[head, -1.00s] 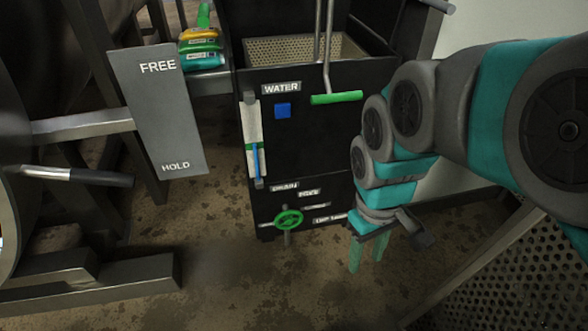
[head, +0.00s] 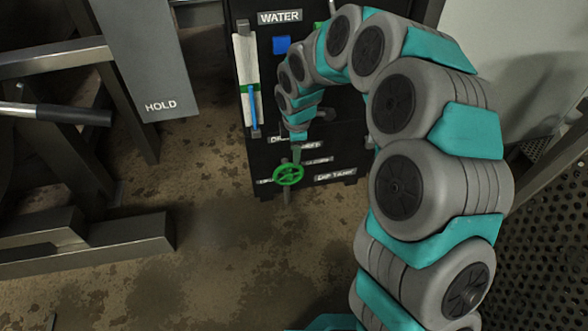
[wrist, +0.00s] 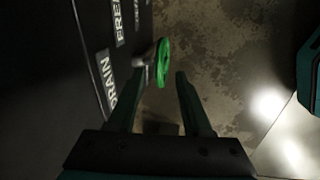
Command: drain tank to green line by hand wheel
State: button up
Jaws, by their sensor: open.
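The green hand wheel (head: 288,174) sits low on the front of the black tank cabinet (head: 320,110), by the DRAIN label. In the wrist view the wheel (wrist: 163,62) shows nearly edge-on, just beyond and between my fingertips. My gripper (head: 296,154) is open and empty, just above the wheel in the head view; whether it touches the wheel cannot be told. The sight gauge (head: 245,65) is a white strip with a green line (head: 253,89) across it. Its blue column (head: 253,112) tops out at about the green line; the exact gap is too small to tell.
A grey FREE/HOLD plate (head: 145,60) and metal frame bars (head: 90,245) stand at the left. A perforated dark panel (head: 545,225) is at the right. The stained floor (head: 220,260) before the cabinet is clear. A blue square (head: 281,44) is under the WATER label.

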aim_at(289, 174)
jog(key=f, duration=0.2)
jog(key=w+f, duration=0.1)
jog(key=f, duration=0.2)
jog(key=f+b, duration=0.1)
jog(key=f, duration=0.2)
jog(key=shift+w+a, duration=0.2)
jog(key=shift+w, duration=0.05)
jog(key=shift+c, duration=0.4)
jog(key=shift+r, duration=0.1)
grip_shut()
jog(key=shift+w, duration=0.1)
